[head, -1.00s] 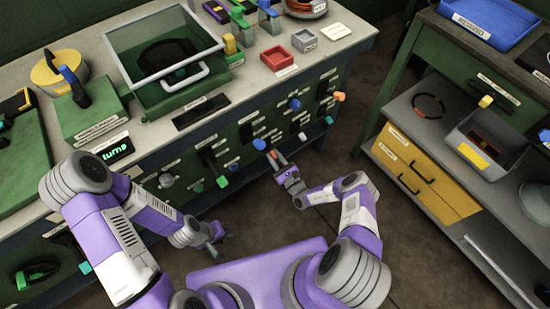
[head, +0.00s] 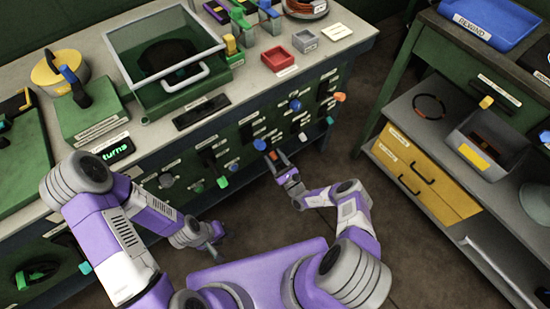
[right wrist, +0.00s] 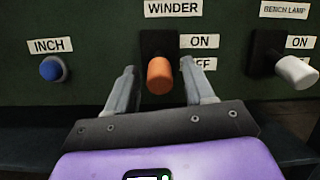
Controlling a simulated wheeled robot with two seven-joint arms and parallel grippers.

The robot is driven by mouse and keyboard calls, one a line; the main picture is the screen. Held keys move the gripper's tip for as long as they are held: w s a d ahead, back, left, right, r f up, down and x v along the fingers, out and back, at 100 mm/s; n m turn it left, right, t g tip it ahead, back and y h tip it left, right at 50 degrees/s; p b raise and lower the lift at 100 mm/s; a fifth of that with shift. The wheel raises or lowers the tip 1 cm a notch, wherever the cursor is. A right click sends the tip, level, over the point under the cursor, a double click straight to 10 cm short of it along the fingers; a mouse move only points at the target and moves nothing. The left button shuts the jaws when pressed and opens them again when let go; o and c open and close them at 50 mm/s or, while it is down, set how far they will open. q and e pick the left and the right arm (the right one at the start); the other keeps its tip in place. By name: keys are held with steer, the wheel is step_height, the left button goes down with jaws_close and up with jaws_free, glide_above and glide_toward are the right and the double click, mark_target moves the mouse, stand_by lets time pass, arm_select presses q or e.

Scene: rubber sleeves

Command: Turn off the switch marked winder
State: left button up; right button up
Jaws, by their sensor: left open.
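The winder switch (right wrist: 158,46) is in the right wrist view, a black plate with an orange lever (right wrist: 159,75) under a WINDER label (right wrist: 172,8). An ON label (right wrist: 200,41) and a partly covered OFF label (right wrist: 199,63) are to its right. The lever sticks out towards the camera; its exact setting is hard to tell. My right gripper (right wrist: 160,80) is open, one finger on each side of the lever, with gaps showing. In the head view my right gripper (head: 277,160) is at the bench front. My left gripper (head: 216,236) is open and empty, low in front of the bench.
A blue INCH button (right wrist: 53,69) is left of the winder switch, and a white BENCH LAMP lever (right wrist: 297,72) is to its right. Other knobs and switches crowd the bench front. A shelf unit with a yellow drawer box (head: 420,175) stands at the right.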

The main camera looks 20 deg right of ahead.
steer(key=p+v, duration=0.1)
steer(key=v, duration=0.6)
steer(key=shift+s, duration=0.25)
stand_by(0.8)
